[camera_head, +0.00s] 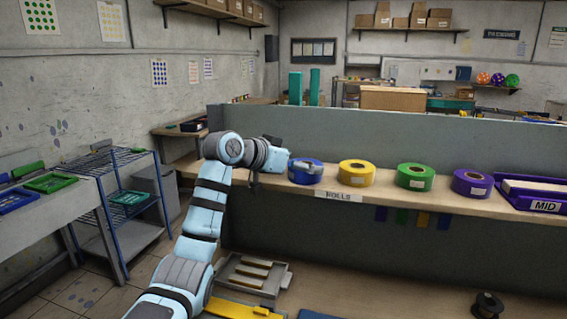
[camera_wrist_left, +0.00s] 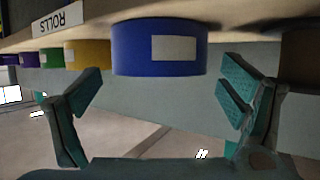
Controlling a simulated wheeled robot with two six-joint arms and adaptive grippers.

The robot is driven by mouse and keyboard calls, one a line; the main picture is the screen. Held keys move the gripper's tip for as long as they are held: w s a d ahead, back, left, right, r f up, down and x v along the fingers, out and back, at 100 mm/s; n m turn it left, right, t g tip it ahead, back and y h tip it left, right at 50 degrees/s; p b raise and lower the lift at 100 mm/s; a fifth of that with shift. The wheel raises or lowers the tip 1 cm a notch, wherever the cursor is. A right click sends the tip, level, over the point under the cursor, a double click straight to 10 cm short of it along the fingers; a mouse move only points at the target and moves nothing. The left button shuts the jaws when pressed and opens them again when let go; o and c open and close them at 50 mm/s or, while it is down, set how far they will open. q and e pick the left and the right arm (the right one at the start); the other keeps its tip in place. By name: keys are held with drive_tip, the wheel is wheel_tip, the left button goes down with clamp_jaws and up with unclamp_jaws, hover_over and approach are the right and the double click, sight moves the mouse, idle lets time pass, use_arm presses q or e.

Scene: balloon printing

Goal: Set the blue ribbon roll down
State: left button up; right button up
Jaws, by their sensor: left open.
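The blue ribbon roll (camera_head: 308,177) stands on the shelf (camera_head: 430,203) behind the "ROLLS" label, at the left end of the row of rolls. In the left wrist view, which looks upside down, the blue roll (camera_wrist_left: 190,50) with its pale label rests against the shelf surface. My left gripper (camera_head: 296,168) is at the roll's left side in the head view. In the wrist view its fingers (camera_wrist_left: 163,85) are spread wide, one on either side of the roll, with gaps to it. My right gripper is not in view.
Yellow (camera_head: 356,174), green (camera_head: 415,177) and purple (camera_head: 472,184) rolls stand to the right of the blue one. A purple "MID" tray (camera_head: 540,205) is at the far right. A grey divider (camera_head: 390,138) rises behind the shelf. A lower worktop holds a grey tray (camera_head: 232,272).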

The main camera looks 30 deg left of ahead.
use_arm(q)
drive_tip(key=b+v, duration=0.1)
drive_tip(key=v, duration=0.8)
drive_tip(key=shift+s, duration=0.25)
drive_tip(key=shift+a, duration=0.1)
